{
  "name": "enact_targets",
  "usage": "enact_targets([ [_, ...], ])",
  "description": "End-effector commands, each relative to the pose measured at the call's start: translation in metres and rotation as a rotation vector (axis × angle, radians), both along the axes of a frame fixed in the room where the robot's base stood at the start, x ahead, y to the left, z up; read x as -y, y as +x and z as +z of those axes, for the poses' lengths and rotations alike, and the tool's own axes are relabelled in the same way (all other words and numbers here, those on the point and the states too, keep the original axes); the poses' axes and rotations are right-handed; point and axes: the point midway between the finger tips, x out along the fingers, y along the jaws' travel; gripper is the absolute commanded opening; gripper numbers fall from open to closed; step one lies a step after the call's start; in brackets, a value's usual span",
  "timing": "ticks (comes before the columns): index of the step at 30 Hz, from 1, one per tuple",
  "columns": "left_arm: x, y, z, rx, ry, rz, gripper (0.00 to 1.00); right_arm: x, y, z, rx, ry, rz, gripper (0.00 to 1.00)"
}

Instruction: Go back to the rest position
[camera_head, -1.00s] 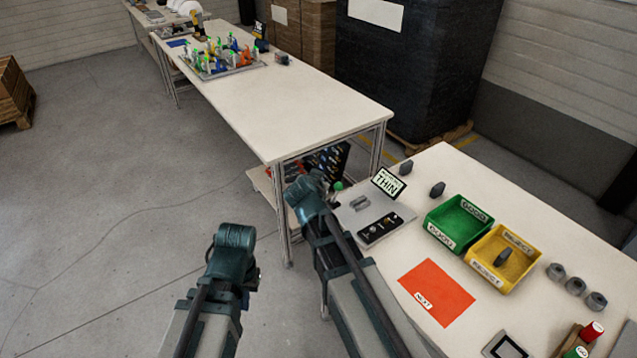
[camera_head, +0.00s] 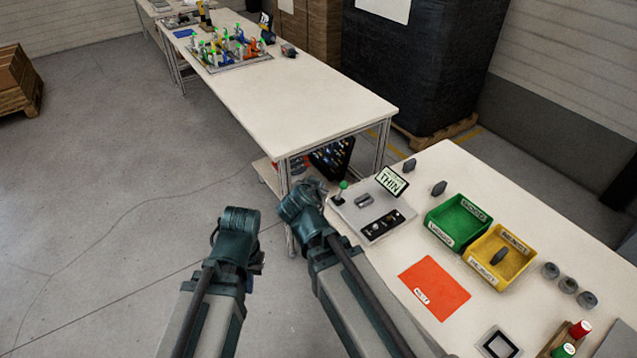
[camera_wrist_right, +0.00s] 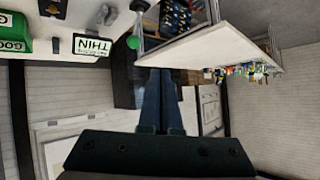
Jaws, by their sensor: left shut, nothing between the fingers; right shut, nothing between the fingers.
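My left gripper (camera_head: 257,263) shows only as a small dark part beside the left arm, over the bare floor; the arm hides most of it. It is shut and empty. My right gripper shows in the right wrist view (camera_wrist_right: 161,78), its two dark blue fingers together with nothing between them. In the head view, a dark part beyond the bent right arm (camera_head: 300,200) may belong to it, but I cannot tell. Both arms are folded side by side, left of the near table (camera_head: 520,220).
The near table holds a grey panel with a THIN display (camera_head: 391,181), a green bin (camera_head: 445,232), a yellow bin (camera_head: 480,265) with a grey piece inside, and a red-orange mat (camera_head: 433,288). A long white table (camera_head: 300,95) stands behind.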

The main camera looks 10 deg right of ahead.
Motion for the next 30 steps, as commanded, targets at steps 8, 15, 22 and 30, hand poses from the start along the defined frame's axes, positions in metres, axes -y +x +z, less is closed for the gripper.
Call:
enact_targets([
  [8, 0.000, 0.000, 0.000, 0.000, 0.000, 0.000, 0.00, 0.000, 0.000, 0.000, 0.000, 0.000, 0.000, 0.00],
  [15, 0.000, 0.000, 0.000, 0.000, 0.000, 0.000, 0.00, -0.013, -0.033, -0.034, -0.254, -0.064, 0.079, 0.00],
  [22, 0.000, 0.000, 0.000, 0.000, 0.000, 0.000, 0.00, -0.057, -0.117, -0.084, -0.765, -0.130, 0.422, 0.00],
  [30, 0.000, 0.000, 0.000, 0.000, 0.000, 0.000, 0.00, -0.093, -0.183, -0.097, -1.068, -0.125, 0.798, 0.00],
])
